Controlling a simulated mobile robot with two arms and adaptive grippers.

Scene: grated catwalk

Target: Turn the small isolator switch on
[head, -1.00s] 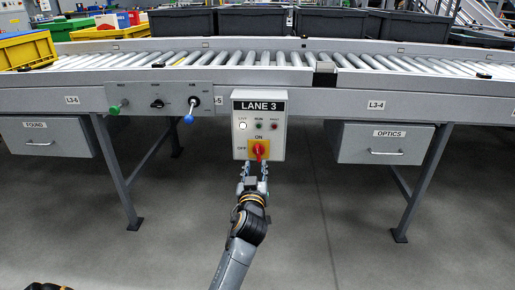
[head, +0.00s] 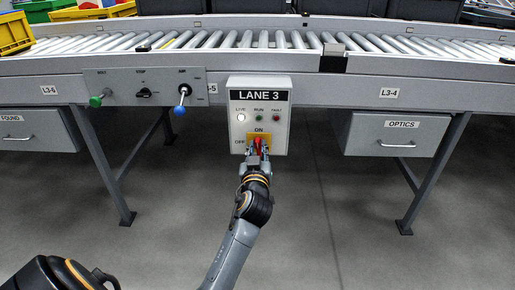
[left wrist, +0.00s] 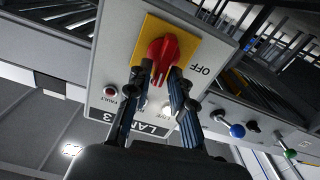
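The small isolator switch is a red handle (head: 258,143) on a yellow plate, low on the grey LANE 3 box (head: 280,135). ON is printed above it and OFF to its left. The handle (left wrist: 165,50) is large in the left wrist view, where the box is seen from below. My left gripper (head: 258,152) is at the handle, with its two fingers apart, one on each side of the red grip. Contact cannot be told. My right gripper is not in view.
The box has a lit white lamp (head: 241,118) and dim green and red lamps. A panel left of it carries a green knob (head: 96,101), a black knob (head: 143,94) and a blue-tipped lever (head: 180,109). The OPTICS drawer (head: 398,133) is right, under the roller conveyor.

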